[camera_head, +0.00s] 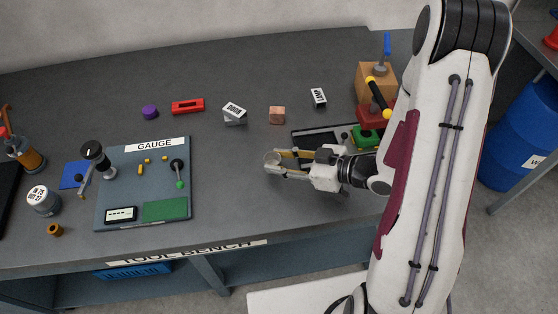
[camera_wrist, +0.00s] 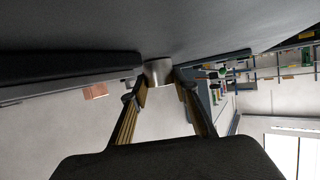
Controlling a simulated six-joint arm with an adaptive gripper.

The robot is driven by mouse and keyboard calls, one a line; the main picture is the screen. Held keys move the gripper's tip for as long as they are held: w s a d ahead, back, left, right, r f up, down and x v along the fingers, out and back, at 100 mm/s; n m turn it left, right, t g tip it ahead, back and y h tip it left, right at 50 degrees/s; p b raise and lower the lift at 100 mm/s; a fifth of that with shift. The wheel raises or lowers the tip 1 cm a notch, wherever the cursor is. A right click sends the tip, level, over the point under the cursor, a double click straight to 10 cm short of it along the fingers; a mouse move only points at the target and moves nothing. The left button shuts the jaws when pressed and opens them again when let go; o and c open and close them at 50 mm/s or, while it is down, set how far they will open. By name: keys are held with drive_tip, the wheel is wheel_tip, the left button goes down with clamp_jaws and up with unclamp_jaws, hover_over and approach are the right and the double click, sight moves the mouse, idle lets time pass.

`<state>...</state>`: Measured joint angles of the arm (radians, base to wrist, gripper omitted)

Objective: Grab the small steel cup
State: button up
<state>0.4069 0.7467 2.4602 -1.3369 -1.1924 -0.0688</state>
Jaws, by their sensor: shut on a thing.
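The small steel cup (camera_head: 272,158) is a short grey metal cylinder on the dark bench, left of the black tray. My gripper (camera_head: 274,162) reaches it from the right, low over the bench top. In the wrist view the cup (camera_wrist: 158,72) sits between the two fingertips of my gripper (camera_wrist: 158,80), and the fingers are shut on it. I cannot tell whether the cup still touches the bench.
A black tray (camera_head: 300,136) lies just behind my gripper. A copper cube (camera_head: 277,115) and a white label block (camera_head: 234,114) stand farther back. The gauge board (camera_head: 130,205) is to the left. Bare bench lies between the board and the cup.

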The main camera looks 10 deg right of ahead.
sight(280, 161)
wheel_tip(280, 161, up, 10)
drive_tip(key=shift+f, duration=0.15)
idle(0.7)
idle(0.7)
